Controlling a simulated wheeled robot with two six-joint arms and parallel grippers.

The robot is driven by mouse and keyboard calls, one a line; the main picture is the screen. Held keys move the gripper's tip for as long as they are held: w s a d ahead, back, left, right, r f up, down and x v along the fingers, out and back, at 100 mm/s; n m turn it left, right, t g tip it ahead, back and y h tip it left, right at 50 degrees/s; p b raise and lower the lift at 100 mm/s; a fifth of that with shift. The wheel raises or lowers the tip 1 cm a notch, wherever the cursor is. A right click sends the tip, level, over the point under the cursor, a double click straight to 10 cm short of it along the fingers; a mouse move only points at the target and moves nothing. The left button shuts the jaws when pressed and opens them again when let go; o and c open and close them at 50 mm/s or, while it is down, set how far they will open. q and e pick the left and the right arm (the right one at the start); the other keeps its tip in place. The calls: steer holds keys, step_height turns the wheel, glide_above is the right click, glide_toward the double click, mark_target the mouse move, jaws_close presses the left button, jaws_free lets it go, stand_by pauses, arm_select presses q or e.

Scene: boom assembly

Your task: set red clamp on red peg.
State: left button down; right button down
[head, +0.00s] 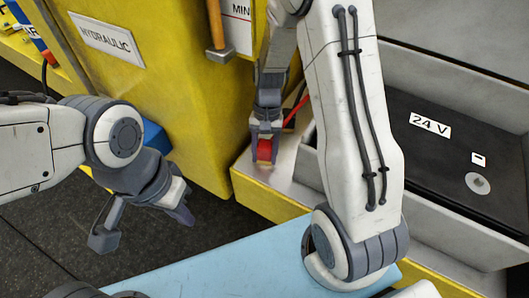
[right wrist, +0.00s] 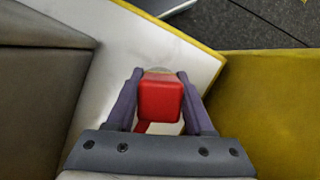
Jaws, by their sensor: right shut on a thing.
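The red clamp (head: 265,151) is between the fingers of my right gripper (head: 264,158), low over the pale ledge beside the yellow cabinet. In the right wrist view the clamp (right wrist: 159,98) fills the gap between both fingers of the right gripper (right wrist: 158,80), which is shut on it. A small pale round edge (right wrist: 159,69) shows just beyond the clamp; I cannot tell if it is a peg top. I cannot make out a red peg, and the clamp's underside is hidden. My left gripper (head: 143,220) is open and empty at the left, fingers spread.
A black battery box marked 24 V (head: 430,160) sits in a grey tray at the right. A yellow HYDRAULIC cabinet (head: 170,90) stands at the back left. A red strip (head: 297,110) runs up behind my right gripper. A light blue surface (head: 220,270) lies in front.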

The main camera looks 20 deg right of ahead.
steer(key=shift+f, duration=0.1)
steer(key=shift+c, duration=1)
jaws_free()
steer(key=b+v, duration=0.2)
steer(key=v, duration=0.8)
steer(key=shift+r, duration=0.2)
